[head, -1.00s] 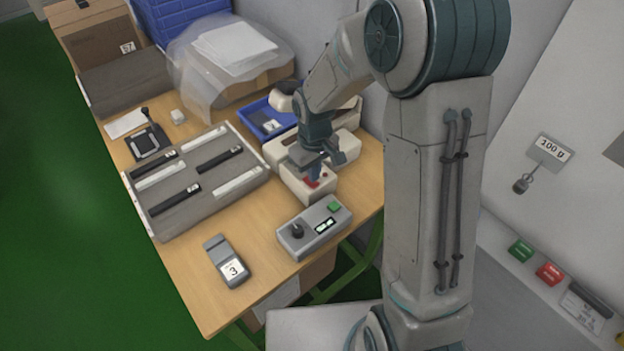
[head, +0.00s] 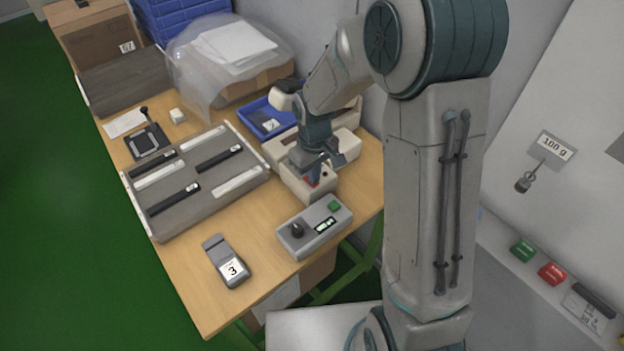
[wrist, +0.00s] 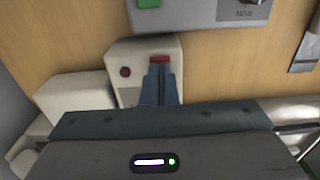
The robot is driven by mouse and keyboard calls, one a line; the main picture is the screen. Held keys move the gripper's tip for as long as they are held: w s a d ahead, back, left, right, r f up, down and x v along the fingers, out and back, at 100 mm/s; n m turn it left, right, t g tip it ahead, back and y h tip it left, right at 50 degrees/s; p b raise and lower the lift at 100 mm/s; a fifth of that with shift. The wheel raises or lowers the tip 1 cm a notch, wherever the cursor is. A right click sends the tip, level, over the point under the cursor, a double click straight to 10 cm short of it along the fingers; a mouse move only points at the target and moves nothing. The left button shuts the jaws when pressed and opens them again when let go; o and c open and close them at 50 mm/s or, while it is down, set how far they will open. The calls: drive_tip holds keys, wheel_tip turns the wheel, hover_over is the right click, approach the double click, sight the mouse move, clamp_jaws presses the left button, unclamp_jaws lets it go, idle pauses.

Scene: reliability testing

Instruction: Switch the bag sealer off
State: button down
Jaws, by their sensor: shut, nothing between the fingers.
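The bag sealer is a cream unit (head: 318,190) on the wooden table, left of my arm. In the wrist view its cream end (wrist: 118,52) carries a red switch (wrist: 160,59) and a round dark red spot (wrist: 125,72) to the left of it. My gripper (head: 314,176) points down over this end of the sealer. In the wrist view its blue fingers (wrist: 160,72) are together and empty, with their tips at the edge of the red switch. They cover part of the sealer top. I cannot tell whether they touch the switch or which way it is set.
A grey control box (head: 332,238) with a knob and green button stands just in front of the sealer. A blue bin (head: 255,125) is behind. A grey slotted tray (head: 225,203) lies left, and a grey device labelled 3 (head: 220,250) near the front edge.

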drive_tip(key=shift+f+b, duration=0.3)
drive_tip(key=shift+f, duration=0.15)
drive_tip(key=shift+r, duration=0.1)
drive_tip(key=shift+r+p, duration=2.6)
drive_tip(key=shift+r, duration=0.9)
drive_tip(key=s+d+r+m+t, duration=0.1)
drive_tip(key=s+d+r+m, duration=0.2)
drive_tip(key=s+d+r, duration=0.2)
drive_tip(key=s+d+r+m+t, duration=0.2)
drive_tip(key=s+d+r+m, duration=0.1)
drive_tip(key=s+r, duration=0.7)
drive_tip(key=s+d, duration=0.1)
drive_tip(key=s, duration=0.2)
drive_tip(key=shift+d+r+m, duration=0.25)
drive_tip(key=shift+d+m, duration=0.1)
drive_tip(key=shift+m, duration=0.05)
drive_tip(key=shift+s, duration=0.1)
